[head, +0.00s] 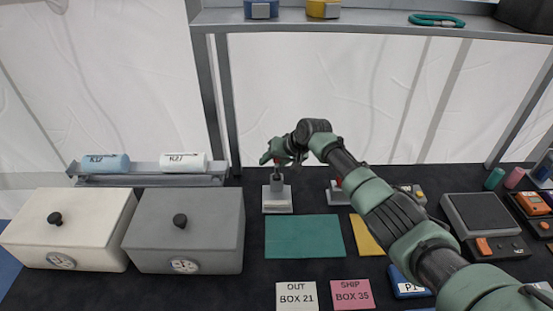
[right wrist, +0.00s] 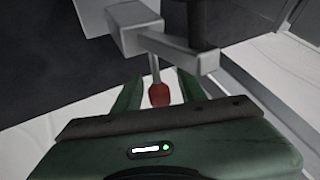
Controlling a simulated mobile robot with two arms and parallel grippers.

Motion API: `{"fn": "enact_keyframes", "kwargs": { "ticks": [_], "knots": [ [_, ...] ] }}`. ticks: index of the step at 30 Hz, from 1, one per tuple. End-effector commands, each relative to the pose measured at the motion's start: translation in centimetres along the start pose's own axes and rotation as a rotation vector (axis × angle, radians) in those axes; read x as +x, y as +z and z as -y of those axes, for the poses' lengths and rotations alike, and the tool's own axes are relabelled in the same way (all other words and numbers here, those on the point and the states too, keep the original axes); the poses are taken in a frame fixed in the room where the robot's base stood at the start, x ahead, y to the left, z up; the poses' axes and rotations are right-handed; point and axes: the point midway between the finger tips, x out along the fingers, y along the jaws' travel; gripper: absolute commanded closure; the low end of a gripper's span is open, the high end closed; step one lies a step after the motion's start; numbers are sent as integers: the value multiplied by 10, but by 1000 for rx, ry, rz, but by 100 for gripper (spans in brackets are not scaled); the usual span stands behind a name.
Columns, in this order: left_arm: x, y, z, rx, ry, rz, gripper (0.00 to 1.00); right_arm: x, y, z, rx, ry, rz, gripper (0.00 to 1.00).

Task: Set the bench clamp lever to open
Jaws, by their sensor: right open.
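A small grey device that looks like the bench clamp (head: 277,200) stands on the dark bench, left of centre, behind the teal mat. Its thin lever ends in a red knob (right wrist: 159,95). My right gripper (head: 273,157) is at the top of this device, reaching in from the right. In the right wrist view its two green fingers (right wrist: 160,82) are open, one on each side of the red knob. I cannot tell whether they touch it. The clamp's grey block (right wrist: 135,27) shows beyond the fingers. My left gripper is not in view.
A second grey device (head: 338,196) with a red part stands to the right, partly behind my right arm. Two lidded boxes, a grey one (head: 187,240) and a white one (head: 60,235), stand left. A metal shelf frame (head: 222,100) rises behind. The teal mat (head: 303,237) is empty.

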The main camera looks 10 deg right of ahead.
Motion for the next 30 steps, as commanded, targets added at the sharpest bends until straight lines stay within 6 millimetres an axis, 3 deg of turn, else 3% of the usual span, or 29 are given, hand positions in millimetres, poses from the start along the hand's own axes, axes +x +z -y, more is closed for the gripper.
{"fn": "enact_keyframes", "kwargs": {
  "ticks": [15, 30],
  "knots": [
    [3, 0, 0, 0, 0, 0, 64, -66, 0, -1, -1, 1, -1, 59],
    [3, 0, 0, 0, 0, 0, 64, -72, 0, -1, 1, 2, 1, 59]
  ]
}}
